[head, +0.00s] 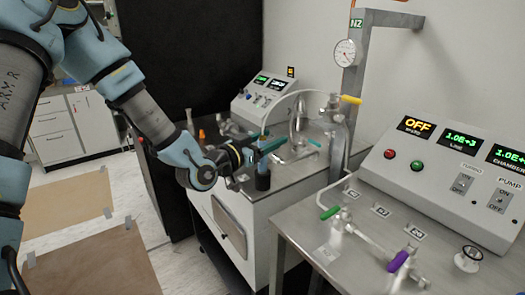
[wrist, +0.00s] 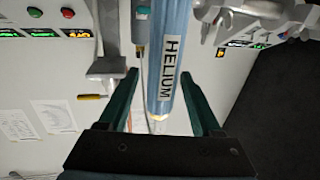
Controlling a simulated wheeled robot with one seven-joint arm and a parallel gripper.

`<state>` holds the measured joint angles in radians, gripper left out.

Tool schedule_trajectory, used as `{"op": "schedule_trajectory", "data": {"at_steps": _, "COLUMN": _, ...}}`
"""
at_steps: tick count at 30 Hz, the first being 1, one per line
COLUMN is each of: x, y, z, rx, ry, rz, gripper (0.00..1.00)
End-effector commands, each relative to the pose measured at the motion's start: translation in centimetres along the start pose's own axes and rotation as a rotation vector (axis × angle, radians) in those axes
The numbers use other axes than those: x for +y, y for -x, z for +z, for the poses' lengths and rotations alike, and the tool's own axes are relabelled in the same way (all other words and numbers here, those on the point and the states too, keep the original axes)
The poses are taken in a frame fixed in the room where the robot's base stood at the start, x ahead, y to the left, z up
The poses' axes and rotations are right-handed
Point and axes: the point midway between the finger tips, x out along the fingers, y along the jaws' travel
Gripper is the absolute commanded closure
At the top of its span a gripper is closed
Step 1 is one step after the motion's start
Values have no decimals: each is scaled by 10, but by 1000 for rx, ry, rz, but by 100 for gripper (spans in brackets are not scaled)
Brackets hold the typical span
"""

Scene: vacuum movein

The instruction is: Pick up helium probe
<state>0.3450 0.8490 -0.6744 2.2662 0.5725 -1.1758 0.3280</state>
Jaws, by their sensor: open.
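My gripper (head: 268,146) is open, with its green fingers over the near edge of the back steel bench. In the wrist view its fingertips (wrist: 159,73) lie on either side of a blue cylinder (wrist: 171,55) labelled HELIUM, with a pale tip. A slim grey-green piece (wrist: 142,28) with a thin rod or tube runs beside the cylinder, left of it in the wrist view; it looks like the helium probe. Whether the fingers touch anything cannot be told.
A front steel bench (head: 300,228) carries valves with green and purple handles (head: 398,261) and a control panel (head: 440,165). A steel column with a gauge (head: 345,53) rises behind. A smaller control box (head: 262,95) sits on the back bench. The floor at left is open.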

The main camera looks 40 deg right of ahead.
Motion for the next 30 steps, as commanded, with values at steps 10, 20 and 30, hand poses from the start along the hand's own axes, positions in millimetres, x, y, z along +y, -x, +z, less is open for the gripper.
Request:
{"op": "schedule_trajectory", "data": {"at_steps": 10, "x": 0, "y": -3, "z": 1, "rx": 0, "ry": 0, "rz": 0, "gripper": 43}}
{"op": "schedule_trajectory", "data": {"at_steps": 20, "x": 0, "y": -3, "z": 1, "rx": 0, "ry": 0, "rz": 0, "gripper": 80}}
{"op": "schedule_trajectory", "data": {"at_steps": 30, "x": 0, "y": -3, "z": 0, "rx": 0, "ry": 0, "rz": 0, "gripper": 100}}
